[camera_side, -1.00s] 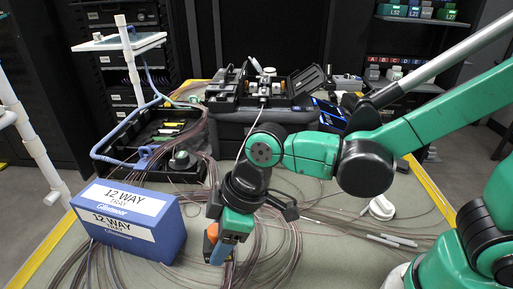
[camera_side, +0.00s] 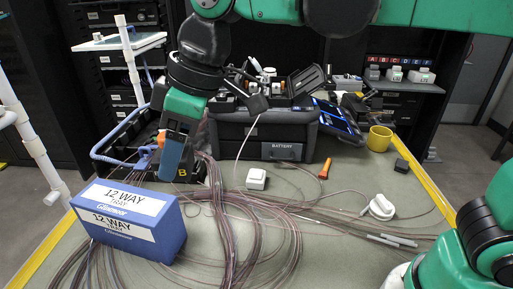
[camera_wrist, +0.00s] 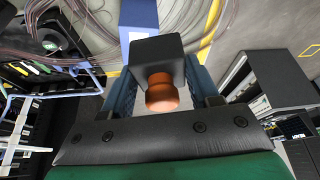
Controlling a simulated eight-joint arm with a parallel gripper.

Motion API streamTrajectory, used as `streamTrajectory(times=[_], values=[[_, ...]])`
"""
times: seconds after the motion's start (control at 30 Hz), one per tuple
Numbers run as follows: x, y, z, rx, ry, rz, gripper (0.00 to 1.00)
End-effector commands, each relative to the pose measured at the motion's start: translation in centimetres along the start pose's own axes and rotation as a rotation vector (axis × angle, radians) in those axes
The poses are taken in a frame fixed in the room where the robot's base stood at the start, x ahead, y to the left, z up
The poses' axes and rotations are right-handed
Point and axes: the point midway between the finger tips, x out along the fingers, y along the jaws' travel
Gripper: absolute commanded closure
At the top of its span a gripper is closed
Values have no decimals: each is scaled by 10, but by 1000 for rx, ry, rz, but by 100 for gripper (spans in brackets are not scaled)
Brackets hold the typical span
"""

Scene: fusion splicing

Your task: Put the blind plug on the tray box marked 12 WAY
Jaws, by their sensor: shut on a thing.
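The blue tray box (camera_side: 165,243) marked 12 WAY stands at the front left of the table in the side view, with white labels on its top and front. Part of a blue box also shows at the top of the wrist view (camera_wrist: 138,13). My gripper (camera_side: 171,163), with blue fingers, is in the air above and behind the tray box, pointing down. In the wrist view my gripper (camera_wrist: 158,70) is shut on a black square block with an orange-brown knob, likely the blind plug (camera_wrist: 157,50). In the side view the fingers hide most of it.
Loose fibre cables (camera_side: 240,222) cover the middle of the table. A black tray (camera_side: 125,165) stands behind my gripper, and a black splicer case (camera_side: 283,130) at the back.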

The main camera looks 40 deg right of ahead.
Motion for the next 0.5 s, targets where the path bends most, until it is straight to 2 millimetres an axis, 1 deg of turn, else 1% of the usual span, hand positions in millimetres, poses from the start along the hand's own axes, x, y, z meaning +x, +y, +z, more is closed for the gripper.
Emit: streamTrajectory(times=[0.03, 0.2, 0.3, 0.4, 0.5], values=[[3, 7, -15, 8, 0, 4, 99], [18, 27, -56, 44, 0, 18, 99], [30, 38, -75, 64, 0, 27, 99], [43, 47, -90, 82, 1, 35, 99], [55, 54, -100, 96, 1, 40, 99]])
